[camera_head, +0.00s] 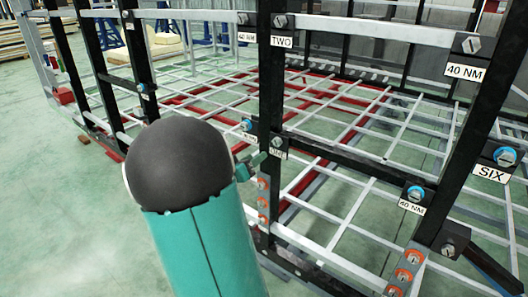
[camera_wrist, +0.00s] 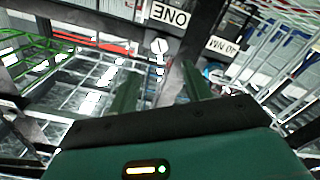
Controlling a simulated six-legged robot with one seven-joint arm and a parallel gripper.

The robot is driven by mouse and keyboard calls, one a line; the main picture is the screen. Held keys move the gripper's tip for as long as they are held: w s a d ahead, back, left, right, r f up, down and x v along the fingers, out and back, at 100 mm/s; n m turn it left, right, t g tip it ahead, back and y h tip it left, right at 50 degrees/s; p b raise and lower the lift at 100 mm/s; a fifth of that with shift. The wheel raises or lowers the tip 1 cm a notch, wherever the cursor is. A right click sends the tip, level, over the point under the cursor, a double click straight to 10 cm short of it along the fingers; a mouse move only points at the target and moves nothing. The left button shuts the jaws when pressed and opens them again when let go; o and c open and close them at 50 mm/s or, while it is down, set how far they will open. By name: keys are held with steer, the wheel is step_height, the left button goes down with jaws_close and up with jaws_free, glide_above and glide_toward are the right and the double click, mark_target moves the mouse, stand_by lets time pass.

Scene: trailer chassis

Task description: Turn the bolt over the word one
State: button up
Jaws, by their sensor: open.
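The word ONE is on a white label (camera_head: 279,155) on a black post in the head view. A silver slotted bolt (camera_head: 278,142) sits just above it. In the wrist view the picture is upside down, with the ONE label (camera_wrist: 169,15) at the top and the bolt (camera_wrist: 160,46) just below it. My gripper (camera_head: 258,158) is close to the post, left of and slightly below the bolt in the head view. In the wrist view my gripper (camera_wrist: 160,85) has its two green fingers apart, with the bolt beyond the gap. Nothing is between the fingers, and they appear clear of the bolt.
A blue-ringed bolt (camera_head: 247,125) with a 40 NM label stands left of the bolt over ONE. It also shows in the wrist view (camera_wrist: 210,72), near the right finger. The TWO label (camera_head: 283,42) is higher on the post. Orange-washered bolts (camera_head: 263,203) line a grey plate below.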

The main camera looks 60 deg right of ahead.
steer(key=shift+w+a, duration=0.15)
steer(key=shift+a, duration=0.75)
steer(key=shift+w+a, duration=0.1)
steer(key=shift+a, duration=0.8)
steer(key=s+a+r+n+t+y, duration=0.1)
steer(key=a+n+t+y, duration=0.3)
steer(key=a, duration=1.7)
steer(key=s+a+r+n+t+y, duration=0.2)
steer(key=a+n+y, duration=0.7)
steer(key=a, duration=1.3)
steer(key=t+y, duration=0.2)
steer(key=y, duration=0.2)
steer(key=shift+s+a+n+y, duration=0.15)
steer(key=shift+a+n+y, duration=0.15)
steer(key=shift+n+y, duration=0.1)
steer(key=shift+c, duration=1.4)
